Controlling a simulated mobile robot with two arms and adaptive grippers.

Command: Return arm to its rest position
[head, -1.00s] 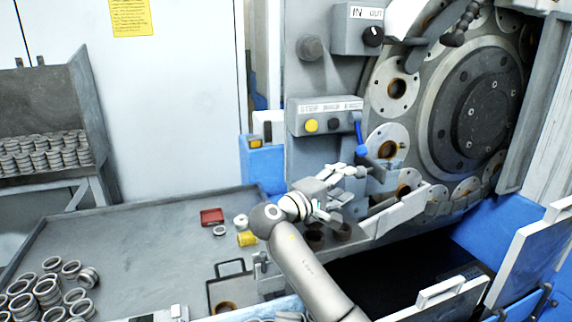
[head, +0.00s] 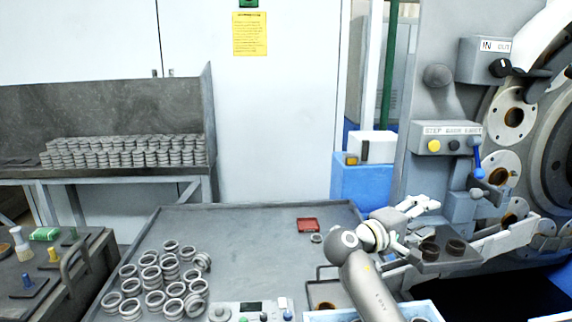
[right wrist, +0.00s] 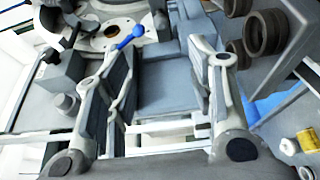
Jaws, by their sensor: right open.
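My right arm comes in from the bottom of the head view. Its gripper (head: 424,206) is in front of the ring grinder (head: 508,110), above a small ledge with two dark rings (head: 456,247). In the right wrist view the gripper (right wrist: 160,88) has its two fingers well apart, with nothing between them. Beyond the fingers in that view are grey machine parts and the blue-handled lever (right wrist: 132,36). Several dark rings (right wrist: 252,42) lie to the right of the fingers, apart from them. My left gripper is not in view.
The grey table (head: 250,230) holds several metal rings (head: 160,275) at its left and a red tray (head: 307,225) near its back edge. A button panel (head: 447,139) and blue lever (head: 477,160) are close to the gripper. A rack of rings (head: 125,150) stands at the left.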

